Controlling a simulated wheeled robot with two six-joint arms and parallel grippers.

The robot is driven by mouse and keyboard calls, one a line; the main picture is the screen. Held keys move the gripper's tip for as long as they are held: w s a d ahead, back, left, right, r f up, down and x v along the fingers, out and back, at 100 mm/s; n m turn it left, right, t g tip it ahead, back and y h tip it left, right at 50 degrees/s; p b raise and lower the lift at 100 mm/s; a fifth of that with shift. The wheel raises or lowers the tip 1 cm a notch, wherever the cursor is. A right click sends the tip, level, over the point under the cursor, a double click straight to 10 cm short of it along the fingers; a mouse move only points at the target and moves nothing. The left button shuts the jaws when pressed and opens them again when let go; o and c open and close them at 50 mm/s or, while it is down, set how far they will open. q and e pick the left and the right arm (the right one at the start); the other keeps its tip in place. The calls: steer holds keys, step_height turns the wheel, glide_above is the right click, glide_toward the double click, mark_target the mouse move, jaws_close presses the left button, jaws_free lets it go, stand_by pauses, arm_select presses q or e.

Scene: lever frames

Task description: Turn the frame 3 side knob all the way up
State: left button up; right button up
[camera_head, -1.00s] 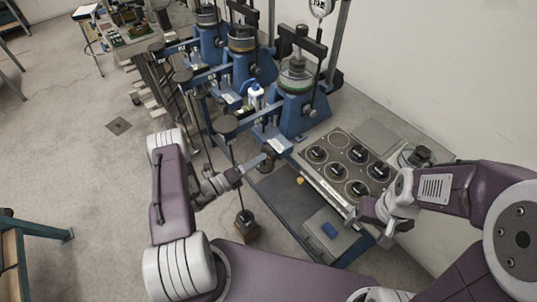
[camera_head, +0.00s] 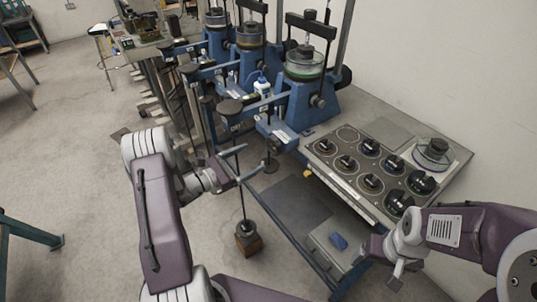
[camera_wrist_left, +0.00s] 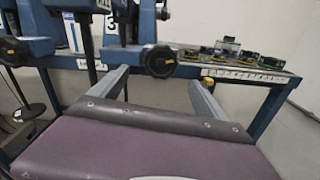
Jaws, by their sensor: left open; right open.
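My left gripper (camera_head: 254,158) is open and empty, pointing at this knob. In the wrist view the knob shows between the spread fingers, apart from both. My right gripper (camera_head: 381,266) is open and empty at lower right.
Two more blue lever frames (camera_head: 250,62) stand behind. A panel (camera_head: 335,165) with several round dark dials is on the bench to the right. A lever arm (camera_head: 240,107) with a hanging weight (camera_head: 247,237) is close to my left arm. A grey box (camera_head: 333,245) sits below.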

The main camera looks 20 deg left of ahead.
mark_target(271, 148)
arm_select(q)
steer(key=x, duration=0.8)
steer(key=shift+w+d, duration=0.1)
steer(key=shift+d, duration=0.05)
steer(key=shift+c, duration=0.4)
